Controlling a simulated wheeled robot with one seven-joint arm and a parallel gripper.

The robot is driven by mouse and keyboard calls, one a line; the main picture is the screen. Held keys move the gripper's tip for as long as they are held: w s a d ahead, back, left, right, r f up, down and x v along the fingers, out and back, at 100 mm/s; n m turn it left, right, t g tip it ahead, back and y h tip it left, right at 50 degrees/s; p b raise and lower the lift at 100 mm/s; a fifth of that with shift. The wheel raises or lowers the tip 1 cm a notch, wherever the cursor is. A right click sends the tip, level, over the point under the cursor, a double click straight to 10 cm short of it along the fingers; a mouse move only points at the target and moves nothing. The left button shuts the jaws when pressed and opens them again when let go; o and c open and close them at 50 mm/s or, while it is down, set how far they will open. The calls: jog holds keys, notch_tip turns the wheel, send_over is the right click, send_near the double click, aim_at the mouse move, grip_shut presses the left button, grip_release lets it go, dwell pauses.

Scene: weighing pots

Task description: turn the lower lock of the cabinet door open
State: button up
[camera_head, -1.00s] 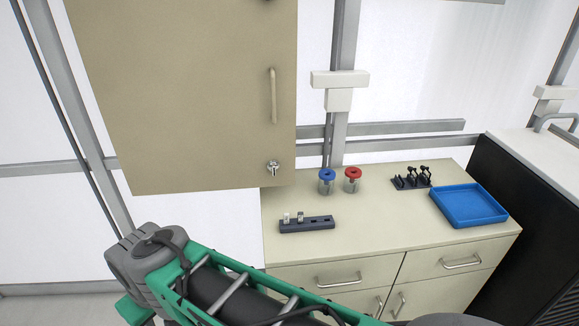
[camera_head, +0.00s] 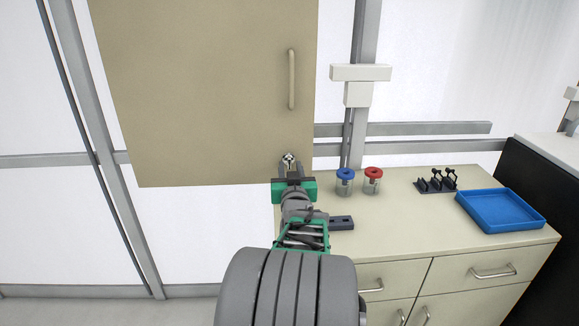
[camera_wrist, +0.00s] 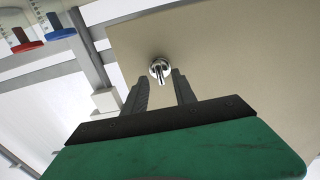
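The beige cabinet door (camera_head: 205,90) hangs on the wall and looks closed. Its lower lock (camera_head: 289,158) is a small shiny metal knob near the bottom right corner; it also shows in the wrist view (camera_wrist: 160,69).
A vertical handle (camera_head: 291,79) sits on the door above the lock. Below right, the counter (camera_head: 400,220) holds a blue-lidded jar (camera_head: 345,181), a red-lidded jar (camera_head: 372,180), a dark rack (camera_head: 340,222), a black holder (camera_head: 436,183) and a blue tray (camera_head: 500,210).

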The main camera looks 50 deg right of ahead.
aim_at(289, 162)
jog(key=shift+x, duration=1.2)
grip_shut()
